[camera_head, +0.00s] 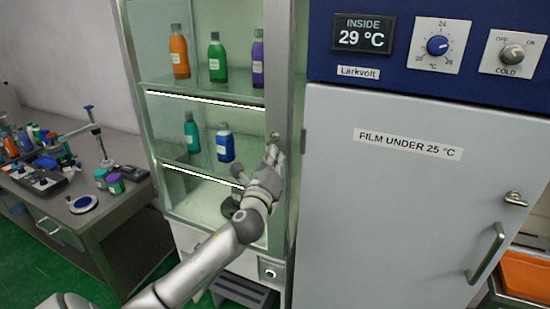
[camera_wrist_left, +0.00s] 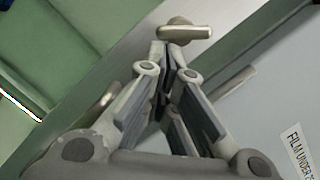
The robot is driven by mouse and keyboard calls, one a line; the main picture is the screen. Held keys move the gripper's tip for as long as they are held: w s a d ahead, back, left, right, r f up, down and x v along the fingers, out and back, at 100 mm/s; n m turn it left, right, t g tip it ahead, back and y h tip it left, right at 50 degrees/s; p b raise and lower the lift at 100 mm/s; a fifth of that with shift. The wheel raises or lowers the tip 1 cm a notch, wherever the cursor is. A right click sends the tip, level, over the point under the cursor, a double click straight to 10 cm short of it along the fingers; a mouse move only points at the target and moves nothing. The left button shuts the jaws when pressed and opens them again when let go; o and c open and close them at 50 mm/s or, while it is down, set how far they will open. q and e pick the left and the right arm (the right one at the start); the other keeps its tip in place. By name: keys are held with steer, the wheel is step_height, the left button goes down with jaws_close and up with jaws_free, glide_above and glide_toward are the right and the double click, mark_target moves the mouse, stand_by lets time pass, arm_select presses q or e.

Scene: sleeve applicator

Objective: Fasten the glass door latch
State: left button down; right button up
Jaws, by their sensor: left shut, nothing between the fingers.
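The glass door (camera_head: 215,130) of the tall cabinet looks closed, with bottles behind its glass. A small latch (camera_head: 274,136) sits on the metal frame at the door's right side, just above my left gripper (camera_head: 271,154). In the left wrist view the latch (camera_wrist_left: 184,32) is a pale lever on a round pivot, lying roughly crosswise in the picture. My left gripper's fingertips (camera_wrist_left: 168,46) are shut and empty, close below the latch. I cannot tell whether they touch it. A rounded metal piece (camera_wrist_left: 106,97) shows partly behind the fingers. My right gripper is in neither view.
A grey cold cabinet (camera_head: 400,210) with a blue control panel (camera_head: 460,50) stands directly right of the glass cabinet. A grey bench (camera_head: 90,215) with instruments is at the left. An orange bin (camera_head: 525,275) is at the lower right.

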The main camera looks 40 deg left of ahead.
arm_select(q)
steer(key=shift+s+a+f+m+t+h, duration=0.1)
steer(key=shift+a+m+t+h, duration=0.25)
steer(key=shift+m, duration=1)
steer(key=shift+s+a+m+t+h, duration=0.1)
steer(key=shift+a+m+h, duration=0.3)
steer(key=shift+m, duration=0.95)
stand_by(0.5)
steer(key=shift+s+a+m+t+h, duration=0.15)
steer(key=shift+a+m+h, duration=0.15)
steer(key=shift+m, duration=0.55)
steer(key=shift+w+a+m+t+h, duration=0.1)
steer(key=shift+a+m+h, duration=0.15)
steer(key=shift+m, duration=0.6)
stand_by(2.3)
steer(key=shift+s, duration=0.15)
steer(key=v, duration=1.2)
